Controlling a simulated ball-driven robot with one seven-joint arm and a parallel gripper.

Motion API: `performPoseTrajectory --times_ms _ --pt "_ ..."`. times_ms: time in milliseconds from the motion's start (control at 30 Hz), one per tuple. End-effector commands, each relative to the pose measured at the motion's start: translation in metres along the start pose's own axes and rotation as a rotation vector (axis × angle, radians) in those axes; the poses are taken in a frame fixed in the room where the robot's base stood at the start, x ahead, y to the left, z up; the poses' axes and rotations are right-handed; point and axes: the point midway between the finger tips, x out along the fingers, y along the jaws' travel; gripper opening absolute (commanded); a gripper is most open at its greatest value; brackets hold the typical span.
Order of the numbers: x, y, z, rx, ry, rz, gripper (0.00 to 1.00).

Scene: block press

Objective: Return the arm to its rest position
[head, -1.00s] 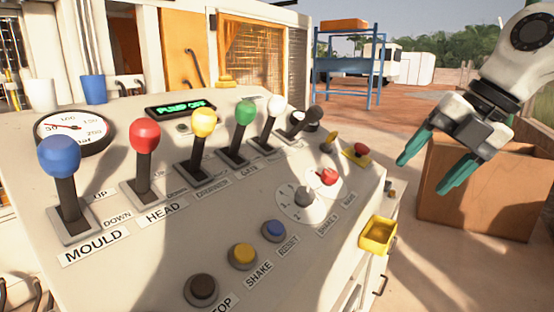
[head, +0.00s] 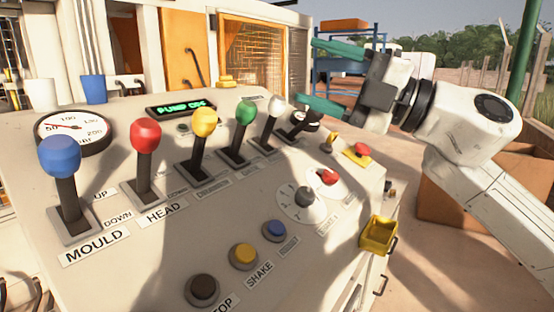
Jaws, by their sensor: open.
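My gripper (head: 318,76) is at the upper right of the head view, with two green fingers spread apart and nothing between them. It points left, above the far right end of the control panel (head: 130,265). The lower fingertip overlaps the grey-black lever (head: 299,122) in the picture; I cannot tell whether they touch. My white arm reaches in from the right edge.
The panel carries levers with blue (head: 60,157), red (head: 145,135), yellow (head: 203,122), green (head: 245,112) and white (head: 276,105) knobs. A yellow tray (head: 378,236) hangs on its right side. A brown box (head: 455,200) stands behind my arm.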

Motion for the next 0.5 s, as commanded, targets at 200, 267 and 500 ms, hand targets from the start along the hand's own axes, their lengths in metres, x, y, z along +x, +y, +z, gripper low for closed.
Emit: performPoseTrajectory --times_ms 200,267,500 --pt "-0.033 0.025 0.032 0.22 -0.199 0.435 0.69" --pt "-0.05 0.021 0.046 0.292 -0.275 0.529 0.69" --pt "-0.136 -0.054 0.102 0.619 -0.652 0.777 0.69"
